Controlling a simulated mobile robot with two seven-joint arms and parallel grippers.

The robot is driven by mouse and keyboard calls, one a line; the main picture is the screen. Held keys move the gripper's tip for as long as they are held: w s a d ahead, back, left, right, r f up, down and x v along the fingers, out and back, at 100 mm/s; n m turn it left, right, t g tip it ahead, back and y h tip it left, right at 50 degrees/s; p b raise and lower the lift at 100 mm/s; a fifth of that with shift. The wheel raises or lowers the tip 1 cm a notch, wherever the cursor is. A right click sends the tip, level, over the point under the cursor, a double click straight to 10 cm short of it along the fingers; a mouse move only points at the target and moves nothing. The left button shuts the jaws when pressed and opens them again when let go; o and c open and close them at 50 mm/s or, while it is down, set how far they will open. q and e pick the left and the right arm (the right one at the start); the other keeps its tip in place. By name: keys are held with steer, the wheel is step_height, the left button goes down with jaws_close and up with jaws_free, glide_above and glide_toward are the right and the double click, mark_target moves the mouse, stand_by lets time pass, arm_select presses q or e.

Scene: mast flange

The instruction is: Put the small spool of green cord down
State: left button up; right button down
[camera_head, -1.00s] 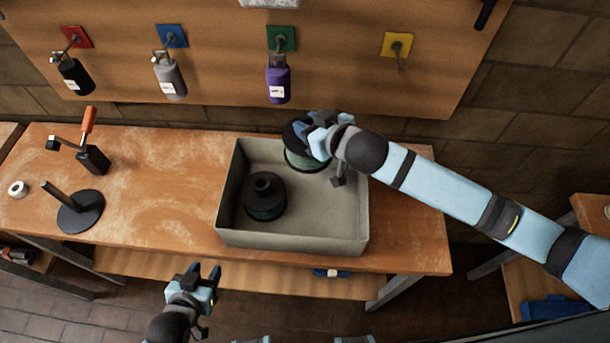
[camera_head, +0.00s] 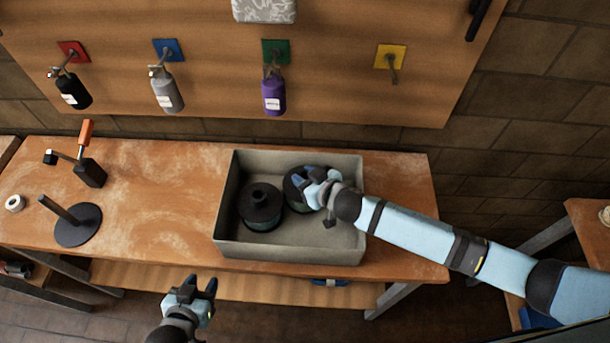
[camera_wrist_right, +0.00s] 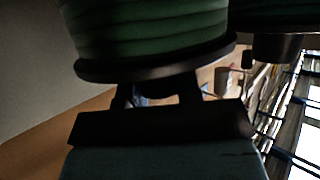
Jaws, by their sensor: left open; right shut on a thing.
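The small spool of green cord (camera_head: 296,190) has dark flanges and is inside the grey tray (camera_head: 290,249), right of a second dark spool (camera_head: 261,205). My right gripper (camera_head: 308,180) is shut on the green spool from its right side and hides part of it. In the right wrist view the green cord (camera_wrist_right: 150,28) and a dark flange fill the top. Whether the spool touches the tray floor cannot be told. My left gripper (camera_head: 200,286) is open and empty, in front of the bench.
The tray stands on a wooden bench (camera_head: 150,200). An upright post on a round base (camera_head: 78,225), a white tape roll (camera_head: 15,203) and an orange-handled clamp (camera_head: 88,160) stand left. Bottles hang on the board behind. The tray's right front floor is clear.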

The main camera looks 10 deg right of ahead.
steer(key=shift+f, duration=0.1)
steer(key=c, duration=0.8)
jaws_free()
steer(key=b+v, duration=0.1)
steer(key=v, duration=0.6)
steer(key=shift+s+d+r, duration=0.15)
steer(key=shift+r, duration=0.1)
